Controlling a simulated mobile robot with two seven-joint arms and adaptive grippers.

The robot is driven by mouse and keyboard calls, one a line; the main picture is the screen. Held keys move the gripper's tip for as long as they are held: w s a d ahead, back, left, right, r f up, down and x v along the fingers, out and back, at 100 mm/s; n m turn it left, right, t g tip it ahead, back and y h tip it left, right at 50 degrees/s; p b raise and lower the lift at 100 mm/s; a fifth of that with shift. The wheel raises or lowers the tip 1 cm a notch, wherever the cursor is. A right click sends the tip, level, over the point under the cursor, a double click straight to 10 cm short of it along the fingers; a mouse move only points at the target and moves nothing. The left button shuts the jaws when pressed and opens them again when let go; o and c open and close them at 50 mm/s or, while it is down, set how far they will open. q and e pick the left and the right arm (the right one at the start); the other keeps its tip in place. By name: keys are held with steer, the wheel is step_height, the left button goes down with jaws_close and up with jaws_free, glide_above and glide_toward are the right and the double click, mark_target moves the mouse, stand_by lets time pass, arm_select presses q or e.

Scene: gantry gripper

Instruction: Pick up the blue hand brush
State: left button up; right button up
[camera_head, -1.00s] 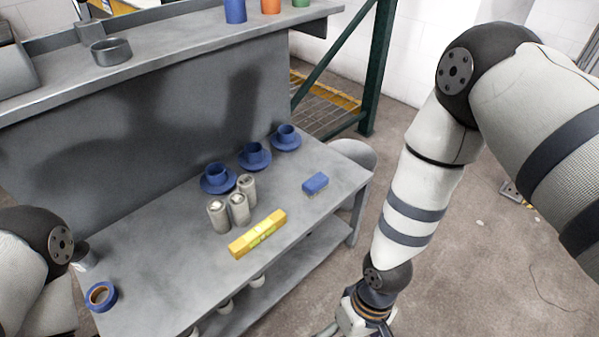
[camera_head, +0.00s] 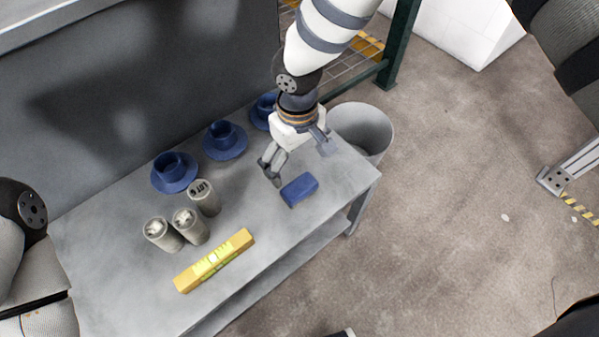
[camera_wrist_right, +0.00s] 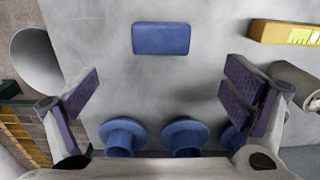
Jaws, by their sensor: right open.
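The blue hand brush (camera_head: 299,189) lies on the grey bench near its right end; it shows as a blue block. It also shows in the right wrist view (camera_wrist_right: 161,39), beyond the fingertips and between their lines. My right gripper (camera_head: 300,163) is above the bench just behind the brush, its fingers spread and empty. In the right wrist view the two fingers (camera_wrist_right: 165,88) stand wide apart with bare bench between them. My left arm shows at the left edge, but its gripper is out of view.
Blue cups on saucers (camera_head: 224,139) stand along the back of the bench (camera_head: 130,225), close to my right gripper. Several grey cans (camera_head: 190,226) and a yellow level (camera_head: 214,260) are left of the brush. A grey bin (camera_head: 362,130) stands past the bench's right end.

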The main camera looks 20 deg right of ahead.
mark_target(300, 186)
steer(key=f, duration=0.4)
steer(key=f+b, duration=0.1)
steer(key=f, duration=0.6)
steer(key=shift+s+f+b, duration=0.3)
steer(key=shift+s+b, duration=0.05)
arm_select(q)
steer(key=shift+x, duration=1)
arm_select(e)
steer(key=shift+r, duration=0.1)
steer(key=c, duration=1.3)
